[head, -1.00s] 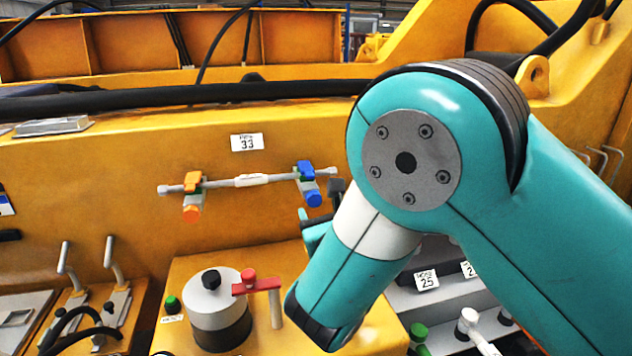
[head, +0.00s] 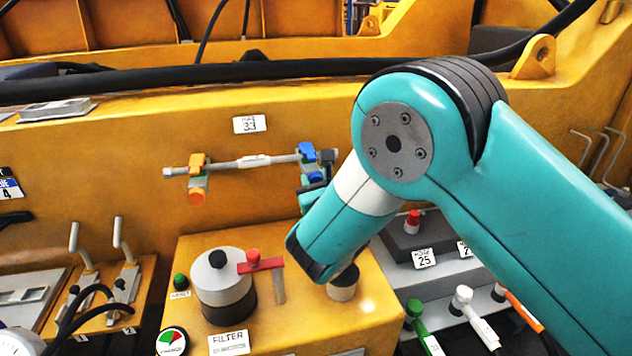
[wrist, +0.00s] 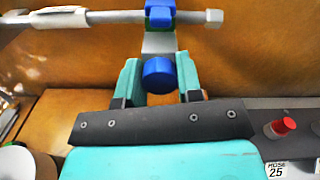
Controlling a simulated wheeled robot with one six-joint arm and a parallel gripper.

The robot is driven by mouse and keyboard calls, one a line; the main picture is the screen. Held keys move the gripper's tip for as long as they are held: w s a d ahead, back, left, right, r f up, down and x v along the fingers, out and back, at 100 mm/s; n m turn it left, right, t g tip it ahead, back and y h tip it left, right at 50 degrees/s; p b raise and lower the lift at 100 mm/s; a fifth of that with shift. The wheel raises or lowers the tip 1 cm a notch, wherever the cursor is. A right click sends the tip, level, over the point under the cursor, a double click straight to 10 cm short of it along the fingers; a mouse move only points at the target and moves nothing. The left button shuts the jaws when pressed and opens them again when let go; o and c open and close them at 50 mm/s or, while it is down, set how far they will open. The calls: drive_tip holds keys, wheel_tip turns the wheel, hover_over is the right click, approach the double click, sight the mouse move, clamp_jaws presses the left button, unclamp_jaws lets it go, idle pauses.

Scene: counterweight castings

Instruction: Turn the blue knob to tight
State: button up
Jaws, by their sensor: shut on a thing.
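The round blue knob (wrist: 158,72) hangs below a blue clamp (wrist: 160,14) on the grey rod in the wrist view. My gripper (wrist: 158,80) is shut on it, one teal finger on each side. In the head view the blue clamp (head: 307,152) shows at the rod's right end. I see no tight mark or pointer on the knob.
An orange clamp (head: 197,162) with a round orange knob (head: 196,197) sits at the rod's left end. Below stand a filter can (head: 222,284) with a red handle (head: 260,264) and a box with a red knob (head: 412,219). A black hose (head: 180,80) crosses above.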

drive_tip(key=shift+m, duration=0.4)
drive_tip(key=m+b, duration=0.2)
drive_tip(key=m, duration=0.1)
drive_tip(key=shift+f+m, duration=0.1)
drive_tip(key=shift+m, duration=0.3)
drive_tip(key=m+b, duration=0.4)
drive_tip(key=m, duration=0.1)
drive_tip(key=shift+m, duration=0.3)
drive_tip(key=m+b, duration=0.4)
drive_tip(key=m, duration=0.1)
drive_tip(key=m+b, duration=0.3)
drive_tip(key=shift+m, duration=0.3)
drive_tip(key=shift+m+b, duration=1)
drive_tip(key=shift+b, duration=0.2)
drive_tip(key=o, duration=0.9)
